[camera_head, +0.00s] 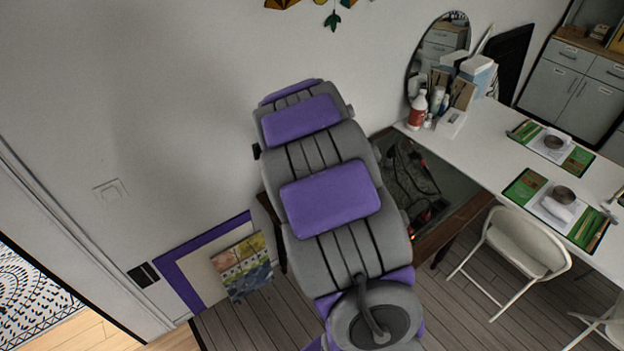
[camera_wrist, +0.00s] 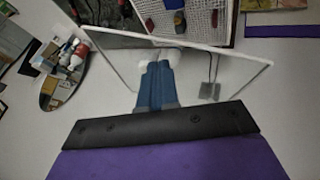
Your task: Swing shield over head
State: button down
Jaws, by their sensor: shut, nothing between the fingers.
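In the wrist view my gripper (camera_wrist: 157,68) shows as two narrow blue-grey fingers side by side, shut with nothing held. A clear panel with a pale frame (camera_wrist: 258,76) spreads behind or around the fingers. It looks like the shield, but I cannot tell for sure. I cannot tell whether the fingers touch it. In the head view I make out neither the fingers nor the shield clearly. No person's head shows in either view.
A white table (camera_head: 480,133) at the right holds green-edged mats and bottles, including a red bottle (camera_head: 418,110). A round mirror (camera_head: 431,52) stands behind. A pale chair (camera_head: 522,243) stands in front. A landscape picture (camera_head: 243,268) leans by the wall at lower left.

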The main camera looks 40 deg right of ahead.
jog(key=d, duration=0.4)
jog(key=w+d, duration=0.1)
jog(key=d, duration=0.1)
jog(key=shift+w+d+f+p, duration=0.1)
jog(key=shift+d+f+p, duration=0.1)
jog(key=shift+p, duration=0.2)
jog(key=shift+w+r, duration=0.1)
jog(key=shift+r, duration=0.1)
jog(key=shift+w+a, duration=0.15)
jog(key=shift+w, duration=0.15)
jog(key=shift+s+d, duration=0.15)
jog(key=shift+d, duration=0.1)
